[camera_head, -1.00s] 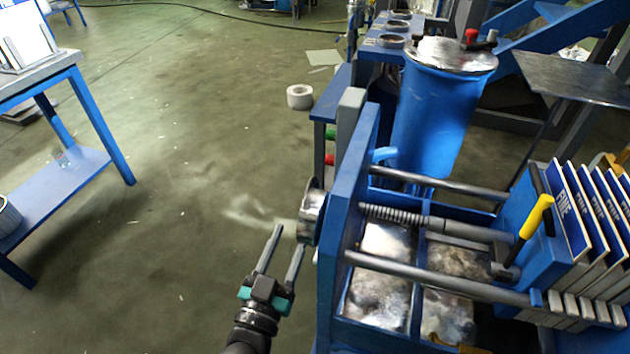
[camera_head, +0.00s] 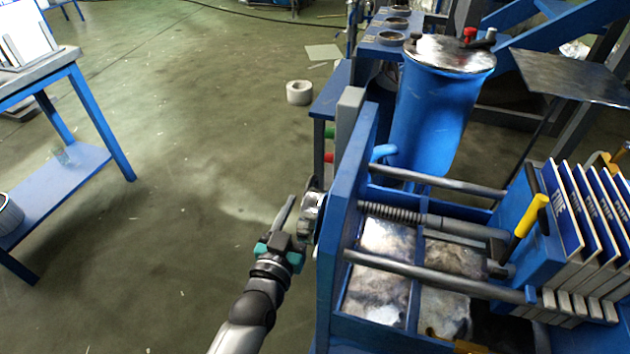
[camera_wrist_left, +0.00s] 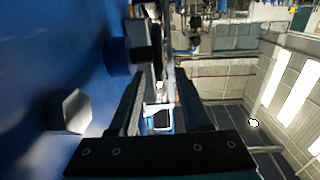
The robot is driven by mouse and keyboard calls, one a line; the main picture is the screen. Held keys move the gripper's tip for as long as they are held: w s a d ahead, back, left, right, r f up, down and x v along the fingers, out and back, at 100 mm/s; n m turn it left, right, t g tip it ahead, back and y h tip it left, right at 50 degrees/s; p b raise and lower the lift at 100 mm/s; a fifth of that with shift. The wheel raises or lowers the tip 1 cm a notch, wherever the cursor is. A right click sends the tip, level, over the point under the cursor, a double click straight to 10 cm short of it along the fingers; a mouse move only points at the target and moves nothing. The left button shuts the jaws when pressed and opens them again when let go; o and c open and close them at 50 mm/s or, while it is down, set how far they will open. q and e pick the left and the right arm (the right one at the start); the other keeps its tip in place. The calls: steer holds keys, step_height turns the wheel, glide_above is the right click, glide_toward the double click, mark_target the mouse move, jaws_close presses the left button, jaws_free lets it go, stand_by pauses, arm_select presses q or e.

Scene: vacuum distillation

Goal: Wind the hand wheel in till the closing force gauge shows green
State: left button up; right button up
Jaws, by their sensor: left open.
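The hand wheel (camera_head: 312,214) is a grey metal wheel seen nearly edge-on, on the left face of the press's blue end plate (camera_head: 345,225). Its threaded spindle (camera_head: 395,214) runs right to the blue pressing block (camera_head: 528,225) before the white plates. My left gripper (camera_head: 299,212) is open beside the wheel's left side; one finger shows clearly, the other is largely hidden. In the left wrist view, my gripper (camera_wrist_left: 160,92) has both fingers apart, with the dark wheel edge (camera_wrist_left: 157,45) just beyond them. I cannot make out the force gauge. My right gripper is out of view.
A blue tank (camera_head: 436,115) with a metal lid stands behind the press. A yellow-handled lever (camera_head: 531,215) rises by the plates. In the wrist view, a hex bolt (camera_wrist_left: 73,110) sticks out of the blue plate on the left. The floor left of my arm is clear up to a blue table (camera_head: 100,120).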

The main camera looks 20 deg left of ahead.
mark_target(315, 179)
arm_select(q)
steer(key=w+b, duration=0.2)
steer(key=w, duration=0.5)
steer(key=shift+w+d, duration=0.1)
steer(key=shift+d, duration=0.05)
steer(key=shift+w+b, duration=0.45)
steer(key=shift+w, duration=0.5)
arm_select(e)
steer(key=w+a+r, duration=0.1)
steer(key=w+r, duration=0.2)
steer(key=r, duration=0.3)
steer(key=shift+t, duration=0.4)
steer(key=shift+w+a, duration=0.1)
arm_select(q)
jaws_close()
